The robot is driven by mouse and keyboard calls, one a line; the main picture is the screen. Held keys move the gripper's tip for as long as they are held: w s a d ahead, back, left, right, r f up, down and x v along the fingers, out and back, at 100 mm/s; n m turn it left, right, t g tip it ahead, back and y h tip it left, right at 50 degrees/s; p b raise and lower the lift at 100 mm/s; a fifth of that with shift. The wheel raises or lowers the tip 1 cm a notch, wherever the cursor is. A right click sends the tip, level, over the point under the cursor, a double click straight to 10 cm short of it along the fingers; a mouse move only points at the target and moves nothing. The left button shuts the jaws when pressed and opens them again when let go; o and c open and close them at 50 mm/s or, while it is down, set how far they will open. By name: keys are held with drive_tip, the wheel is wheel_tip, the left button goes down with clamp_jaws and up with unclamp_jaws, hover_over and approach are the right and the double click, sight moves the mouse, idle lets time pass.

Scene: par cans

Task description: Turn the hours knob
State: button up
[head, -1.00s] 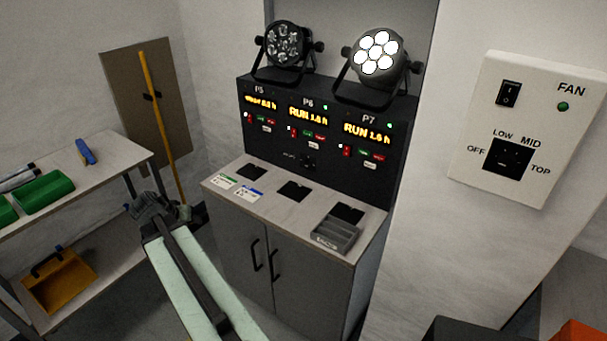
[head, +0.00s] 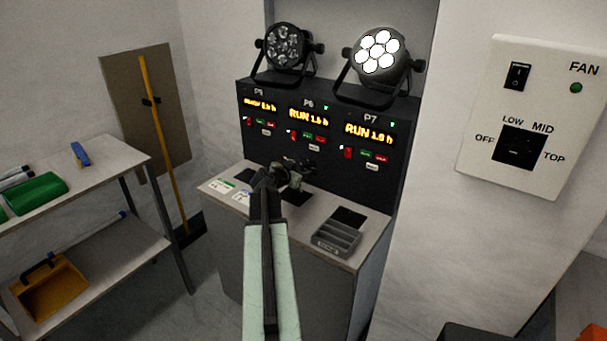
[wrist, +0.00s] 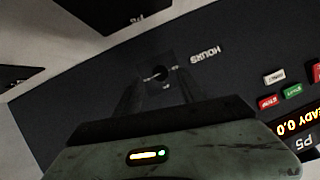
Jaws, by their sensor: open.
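The hours knob (wrist: 160,73) is a small dark round knob with a pale pointer, on the black panel. In the wrist view it appears upside down beside the printed word HOURS. My gripper (wrist: 159,92) is open, its two dark fingers reaching toward the panel on either side of the knob in the picture. I cannot tell how much depth lies between them. In the head view my gripper (head: 292,173) is in front of the lower middle of the panel and hides most of the knob area.
The black panel (head: 270,155) has displays P5, P6 and P7 with red and green buttons. A grey tray (head: 337,238) sits on the counter below. A lit lamp (head: 377,52) and a dark lamp (head: 284,47) stand on top. A fan switch plate (head: 530,115) is at right.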

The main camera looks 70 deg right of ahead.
sight(306, 168)
drive_tip(key=x, duration=0.3)
drive_tip(key=shift+b, duration=0.3)
drive_tip(key=shift+a, duration=0.1)
drive_tip(key=shift+c, duration=0.4)
clamp_jaws()
